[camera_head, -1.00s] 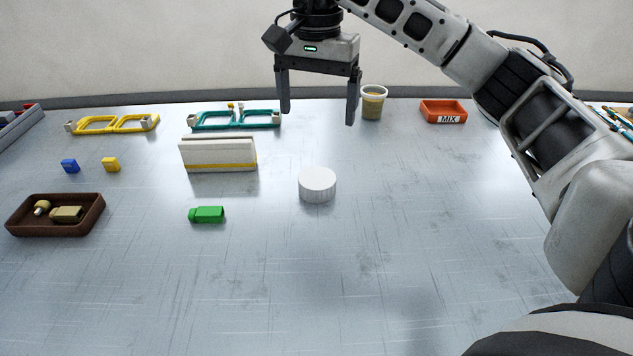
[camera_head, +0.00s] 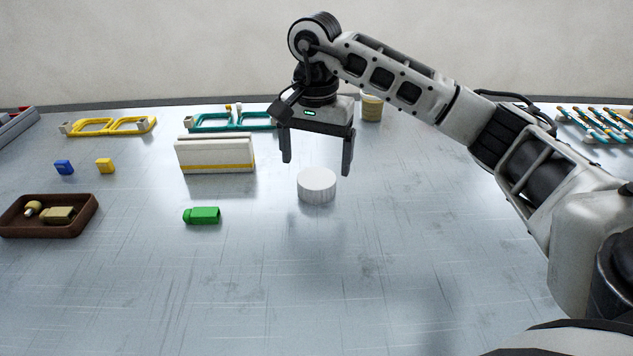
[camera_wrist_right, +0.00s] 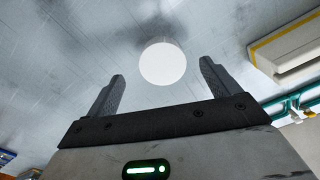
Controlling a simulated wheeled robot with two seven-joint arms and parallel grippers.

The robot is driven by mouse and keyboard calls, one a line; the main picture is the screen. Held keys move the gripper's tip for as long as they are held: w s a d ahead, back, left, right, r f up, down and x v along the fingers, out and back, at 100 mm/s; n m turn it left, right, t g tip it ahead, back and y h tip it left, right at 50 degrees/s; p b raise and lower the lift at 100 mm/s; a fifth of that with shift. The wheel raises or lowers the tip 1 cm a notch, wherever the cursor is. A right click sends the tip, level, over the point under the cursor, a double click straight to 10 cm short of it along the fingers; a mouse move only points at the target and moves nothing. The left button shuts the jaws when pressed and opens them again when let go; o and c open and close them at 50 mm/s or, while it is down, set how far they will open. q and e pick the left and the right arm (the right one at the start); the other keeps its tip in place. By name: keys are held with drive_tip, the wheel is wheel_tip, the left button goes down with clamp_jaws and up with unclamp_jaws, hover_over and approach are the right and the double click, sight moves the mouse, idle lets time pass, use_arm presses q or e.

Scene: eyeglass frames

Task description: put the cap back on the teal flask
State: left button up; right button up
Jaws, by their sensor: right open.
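A white round cap-like piece (camera_head: 317,186) with a ribbed side lies on the metal table, flat face up. It also shows in the right wrist view (camera_wrist_right: 162,64) as a plain white disc between the fingertips. I see no contact. My left gripper is not in view.
A white block with a yellow stripe (camera_head: 215,157) stands left of the gripper. A cup (camera_head: 371,108) is behind my arm. The front table is clear.

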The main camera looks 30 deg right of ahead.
sight(316, 179)
wheel_tip(316, 179, down, 5)
drive_tip(key=shift+w+d+r, duration=0.15)
drive_tip(key=shift+r, duration=0.05)
drive_tip(key=c, duration=1.1)
drive_tip(key=shift+c, duration=0.2)
